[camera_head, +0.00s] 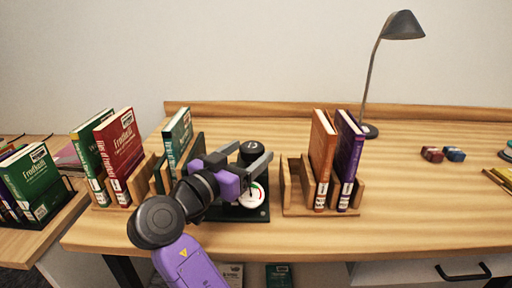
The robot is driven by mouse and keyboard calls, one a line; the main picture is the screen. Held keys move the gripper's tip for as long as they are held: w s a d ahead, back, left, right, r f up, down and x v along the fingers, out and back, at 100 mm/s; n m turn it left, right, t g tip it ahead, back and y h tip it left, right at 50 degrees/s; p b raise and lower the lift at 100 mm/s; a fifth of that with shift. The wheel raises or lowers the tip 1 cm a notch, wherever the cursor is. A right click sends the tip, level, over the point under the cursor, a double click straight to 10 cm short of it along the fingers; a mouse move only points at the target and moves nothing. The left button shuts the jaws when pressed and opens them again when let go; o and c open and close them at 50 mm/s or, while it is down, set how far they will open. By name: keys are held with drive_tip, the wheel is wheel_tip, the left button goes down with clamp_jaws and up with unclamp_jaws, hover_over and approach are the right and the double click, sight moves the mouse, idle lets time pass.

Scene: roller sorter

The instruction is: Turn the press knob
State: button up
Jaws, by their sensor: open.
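The press stands on the wooden desk, with a dark base (235,213), a round white gauge (254,197) with red and green marks, and a black round knob (251,148) on top. My gripper (250,153) is open, reaching in from the lower left. In this view its two grey fingers lie on either side of the knob; I cannot tell whether they touch it or are level with it. My gripper and arm hide the lower knob and much of the press's left side.
A wooden rack (290,207) with an orange and a purple book stands close right of the press. Left are racks with a green book (178,135) and a red book (121,150). A lamp (370,130) stands behind right. Desk space right of the rack is mostly clear.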

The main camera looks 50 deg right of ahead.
drive_tip(key=shift+s+a, duration=0.15)
drive_tip(key=shift+a, duration=1.3)
drive_tip(key=shift+s, duration=0.15)
